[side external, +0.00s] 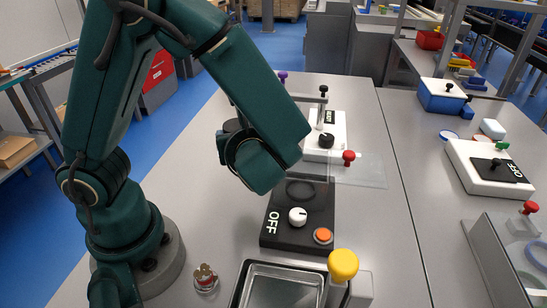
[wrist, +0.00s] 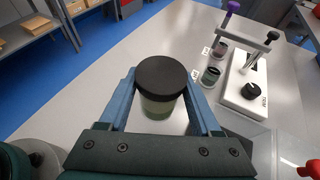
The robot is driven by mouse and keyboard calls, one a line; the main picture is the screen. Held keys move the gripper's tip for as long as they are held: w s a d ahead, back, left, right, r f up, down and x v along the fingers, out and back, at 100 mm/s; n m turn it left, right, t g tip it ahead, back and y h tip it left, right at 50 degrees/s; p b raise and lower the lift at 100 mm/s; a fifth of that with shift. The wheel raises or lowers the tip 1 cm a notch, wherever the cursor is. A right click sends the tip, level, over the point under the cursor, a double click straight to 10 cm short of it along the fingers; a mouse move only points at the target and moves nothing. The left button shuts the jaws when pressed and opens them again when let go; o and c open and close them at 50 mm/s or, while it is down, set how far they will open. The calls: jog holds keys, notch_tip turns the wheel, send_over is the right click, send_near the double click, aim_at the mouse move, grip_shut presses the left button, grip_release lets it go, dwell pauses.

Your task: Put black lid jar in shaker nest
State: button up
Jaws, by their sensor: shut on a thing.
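The black lid jar (wrist: 161,82) has a flat black lid and a pale greenish, see-through body. In the wrist view it is upright between the blue fingers of my gripper (wrist: 163,98), which is shut on it. In the side external view my wrist hides the fingers and the jar. A black unit marked OFF (side external: 284,232) stands on the table in front of my wrist, with a white knob and an orange button. A dark ring (side external: 300,190) on its rear part looks like a round nest and appears empty. I cannot tell for sure that this is the shaker nest.
A white unit (side external: 322,150) with a black knob and an upright post stands behind. Two small containers (wrist: 211,76) with labels stand beside it. A clear panel (side external: 360,170) with a red knob juts out near the ring. A metal tray (side external: 235,296) and yellow button are in front.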

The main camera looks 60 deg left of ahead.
jog(key=shift+s+d+f+t, duration=0.1)
jog(key=shift+d+f+t, duration=0.05)
jog(key=shift+f, duration=0.3)
jog(key=shift+s+d+f+t, duration=0.1)
jog(key=shift+d+f+t, duration=0.05)
jog(key=shift+f, duration=4.25)
jog(key=shift+f+m, duration=0.1)
jog(key=shift+m, duration=0.2)
jog(key=o, duration=1.2)
